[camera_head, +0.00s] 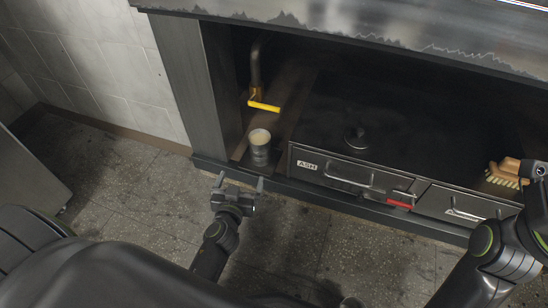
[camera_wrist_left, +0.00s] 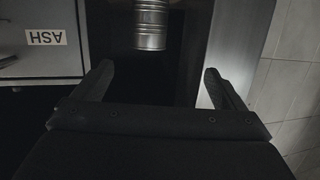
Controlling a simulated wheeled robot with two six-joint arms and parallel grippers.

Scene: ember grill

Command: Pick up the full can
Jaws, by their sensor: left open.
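The can (camera_head: 260,147) is a ribbed metal can with pale contents at its top. It stands upright in the left bay of the grill, beside the ash drawer. In the left wrist view the can (camera_wrist_left: 151,25) shows at the top, beyond the fingertips and roughly between them, its far end cut off by the frame edge. My left gripper (camera_head: 240,182) is open and empty, in front of the bay and apart from the can. Its two spread fingers also show in the left wrist view (camera_wrist_left: 158,70). My right arm comes in at the right edge; its jaws do not show.
A drawer labelled ASH (camera_head: 330,172) lies right of the can, with a red-handled tool (camera_head: 400,204) at its front. A yellow handle (camera_head: 264,106) on a pipe sticks out behind the can. A brush (camera_head: 505,172) is at the far right. The bay's left post (camera_head: 190,85) is close.

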